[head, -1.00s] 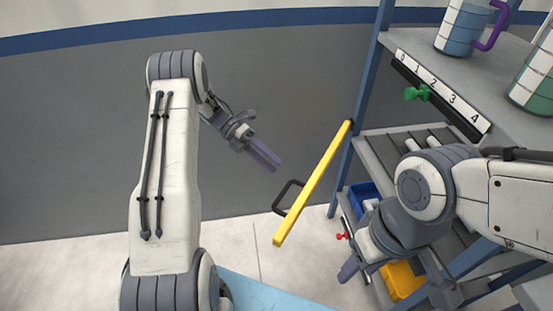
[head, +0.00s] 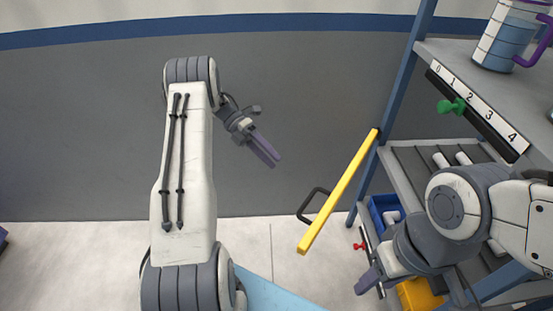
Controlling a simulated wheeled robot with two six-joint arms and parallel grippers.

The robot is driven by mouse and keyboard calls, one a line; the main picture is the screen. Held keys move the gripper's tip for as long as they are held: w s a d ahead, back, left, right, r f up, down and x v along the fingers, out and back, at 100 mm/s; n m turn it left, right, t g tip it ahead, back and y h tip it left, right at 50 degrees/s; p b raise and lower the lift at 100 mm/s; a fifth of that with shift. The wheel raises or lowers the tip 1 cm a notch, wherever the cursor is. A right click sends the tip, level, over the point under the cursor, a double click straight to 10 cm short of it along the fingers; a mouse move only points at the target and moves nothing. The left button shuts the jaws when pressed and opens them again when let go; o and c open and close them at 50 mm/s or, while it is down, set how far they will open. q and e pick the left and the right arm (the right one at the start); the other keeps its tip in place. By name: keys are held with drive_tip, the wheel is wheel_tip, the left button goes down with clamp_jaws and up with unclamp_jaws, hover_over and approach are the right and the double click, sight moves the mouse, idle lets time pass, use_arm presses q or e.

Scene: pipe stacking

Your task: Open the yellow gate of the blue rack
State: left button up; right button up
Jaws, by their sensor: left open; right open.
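The yellow gate (head: 340,190) is a long bar fixed at its upper end to a post of the blue rack (head: 403,95). It sticks out from the rack toward the lower left, with a dark handle (head: 313,203) on its left side. My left gripper (head: 272,158) is open and empty, up and left of the gate, apart from it. My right gripper (head: 372,282) is low in front of the rack, below and right of the gate's free end, apart from the gate. Its fingers are partly hidden by my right arm, and I see nothing held.
A roller shelf (head: 405,160), a blue bin (head: 378,213) and a yellow bin (head: 420,294) sit lower. Floor left of the gate is clear.

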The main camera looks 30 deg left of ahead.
use_arm(q)
drive_tip(key=shift+s+a+r, duration=0.1)
drive_tip(key=shift+a+r, duration=0.05)
drive_tip(key=shift+a, duration=0.6)
drive_tip(key=shift+s+a+r, duration=0.1)
drive_tip(key=shift+a+r, duration=0.05)
drive_tip(key=shift+a, duration=0.55)
